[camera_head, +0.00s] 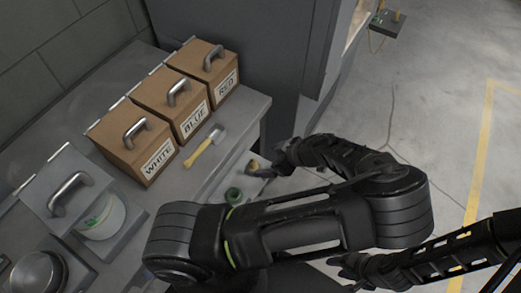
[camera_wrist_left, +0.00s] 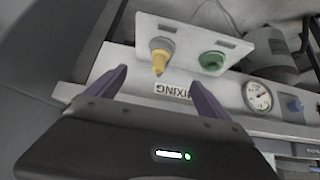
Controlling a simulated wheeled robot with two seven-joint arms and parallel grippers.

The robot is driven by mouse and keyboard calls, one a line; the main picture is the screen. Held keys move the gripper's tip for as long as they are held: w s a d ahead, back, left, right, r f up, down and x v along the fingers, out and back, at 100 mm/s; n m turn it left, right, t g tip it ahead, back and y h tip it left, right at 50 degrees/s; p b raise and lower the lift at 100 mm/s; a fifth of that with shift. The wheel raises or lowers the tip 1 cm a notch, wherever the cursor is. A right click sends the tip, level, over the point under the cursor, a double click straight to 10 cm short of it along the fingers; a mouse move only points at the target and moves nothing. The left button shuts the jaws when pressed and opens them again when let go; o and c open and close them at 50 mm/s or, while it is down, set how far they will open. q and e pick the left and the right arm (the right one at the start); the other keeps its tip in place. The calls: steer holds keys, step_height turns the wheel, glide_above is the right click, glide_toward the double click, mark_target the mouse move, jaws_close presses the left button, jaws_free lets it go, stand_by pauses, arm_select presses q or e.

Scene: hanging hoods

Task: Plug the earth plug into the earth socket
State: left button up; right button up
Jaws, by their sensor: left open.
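A white panel at the bench's front side carries a yellow fitting (camera_head: 253,165) and a green round fitting (camera_head: 233,195). In the left wrist view the yellow fitting (camera_wrist_left: 161,58) is a tapered piece in a pale round collar, and the green fitting (camera_wrist_left: 212,62) is a ring with a dark centre. Neither is labelled, so I cannot tell plug from socket. My left gripper (camera_head: 272,164) is open; the yellow fitting shows between its fingers (camera_wrist_left: 158,76), apart from them. My right gripper (camera_head: 345,265) is low near the middle, its jaws unclear.
Boxes marked WHITE (camera_head: 150,160), BLUE (camera_head: 186,115) and RED (camera_head: 224,82) stand on the bench, with a yellow-handled brush (camera_head: 202,150). A grey box (camera_head: 384,26) with yellow posts and a yellow cord is at the upper right. A gauge (camera_wrist_left: 258,96) sits right of the fittings.

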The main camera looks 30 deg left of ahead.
mark_target(253, 163)
arm_select(q)
steer(key=shift+w+d+r, duration=0.1)
steer(key=shift+d, duration=0.05)
steer(key=b+x, duration=0.5)
steer(key=x, duration=0.4)
steer(key=shift+f, duration=0.25)
steer(key=shift+a+f, duration=0.2)
steer(key=shift+a, duration=0.2)
steer(key=shift+c, duration=0.3)
jaws_close()
stand_by(0.9)
